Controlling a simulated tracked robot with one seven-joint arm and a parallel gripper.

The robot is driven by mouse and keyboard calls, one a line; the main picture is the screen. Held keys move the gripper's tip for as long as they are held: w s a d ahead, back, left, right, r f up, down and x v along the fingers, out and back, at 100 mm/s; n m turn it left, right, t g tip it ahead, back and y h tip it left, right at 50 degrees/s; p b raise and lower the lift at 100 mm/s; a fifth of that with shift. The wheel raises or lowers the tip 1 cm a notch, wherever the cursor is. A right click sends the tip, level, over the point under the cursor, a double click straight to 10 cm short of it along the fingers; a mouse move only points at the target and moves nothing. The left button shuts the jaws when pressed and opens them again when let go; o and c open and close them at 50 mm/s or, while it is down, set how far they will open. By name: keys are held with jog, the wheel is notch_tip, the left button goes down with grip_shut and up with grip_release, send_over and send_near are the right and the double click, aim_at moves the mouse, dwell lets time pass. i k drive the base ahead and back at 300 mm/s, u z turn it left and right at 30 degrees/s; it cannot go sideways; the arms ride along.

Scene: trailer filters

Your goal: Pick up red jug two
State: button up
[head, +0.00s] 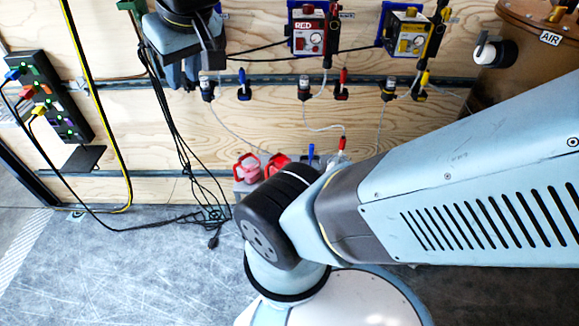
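Two red jugs stand side by side low against the wooden wall in the head view. The left jug (246,168) has a red handle and a pinkish body. The right jug (276,165) is partly hidden behind my arm's black joint. No label shows which one is red jug two. A blue-grey and black part at the top left looks like my gripper (184,74), pointing down, above and left of the jugs and apart from them. Its fingers are too unclear to tell whether it is open or shut. Nothing is visibly held.
A grey container (243,189) shows at the jugs' base. A red pump box (309,34) and a yellow pump box (407,36) hang on the wall. Black cables (185,150) hang left of the jugs. A brown tank (525,50) stands right. The floor (110,270) at left is mostly clear.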

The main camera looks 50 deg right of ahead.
aim_at(277, 158)
jog(key=k, duration=1.85)
jog(key=z, duration=0.9)
jog(key=i, duration=1)
